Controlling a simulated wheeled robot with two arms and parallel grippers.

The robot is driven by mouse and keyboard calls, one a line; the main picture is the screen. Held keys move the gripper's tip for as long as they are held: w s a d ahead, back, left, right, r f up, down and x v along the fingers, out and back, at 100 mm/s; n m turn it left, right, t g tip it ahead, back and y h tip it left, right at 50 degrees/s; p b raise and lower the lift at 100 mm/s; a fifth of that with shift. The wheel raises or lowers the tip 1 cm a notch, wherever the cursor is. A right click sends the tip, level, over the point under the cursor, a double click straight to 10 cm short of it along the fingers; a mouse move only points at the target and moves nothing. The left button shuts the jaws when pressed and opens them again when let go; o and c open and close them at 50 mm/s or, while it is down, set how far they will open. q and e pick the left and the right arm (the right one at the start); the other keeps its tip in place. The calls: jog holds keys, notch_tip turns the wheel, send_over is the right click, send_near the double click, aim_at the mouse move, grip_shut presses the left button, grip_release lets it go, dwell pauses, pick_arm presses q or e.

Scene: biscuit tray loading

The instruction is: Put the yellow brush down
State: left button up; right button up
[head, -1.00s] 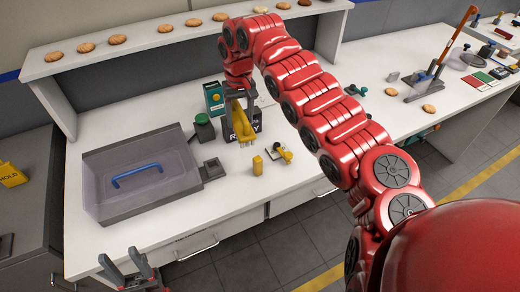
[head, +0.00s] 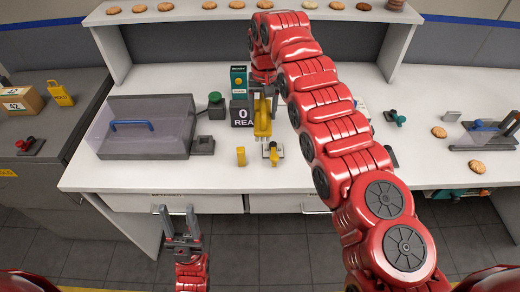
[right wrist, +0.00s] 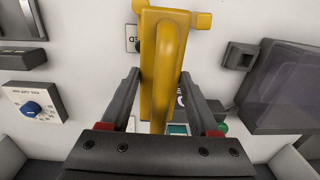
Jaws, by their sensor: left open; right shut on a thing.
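The yellow brush (head: 263,118) hangs roughly upright above the white counter (head: 205,172), in front of the black display box (head: 241,112). My right gripper (head: 263,93) is shut on it, and the red arm covers part of the view. In the right wrist view the yellow brush (right wrist: 160,75) fills the space between the two dark fingers of the right gripper (right wrist: 160,90). The brush's lower end appears clear of the counter, though the exact gap cannot be told. My left gripper (head: 177,222) is open and empty, below the counter's front edge.
A grey case (head: 145,153) with a clear cover and blue handle stands left. A small yellow block (head: 240,157) and a yellow-topped fixture (head: 273,152) stand near the brush. A green button (head: 215,101) and teal box (head: 238,78) are behind. The counter's front left is clear.

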jog(key=shift+s+a+f, duration=0.1)
jog(key=shift+a+f, duration=0.05)
jog(key=shift+a, duration=0.4)
jog(key=shift+a+f, duration=0.2)
jog(key=shift+f+p, duration=0.3)
jog(key=shift+f, duration=0.05)
notch_tip(320, 180, down, 6)
jog(key=shift+p, duration=1.15)
notch_tip(320, 180, down, 3)
jog(key=shift+r, duration=0.1)
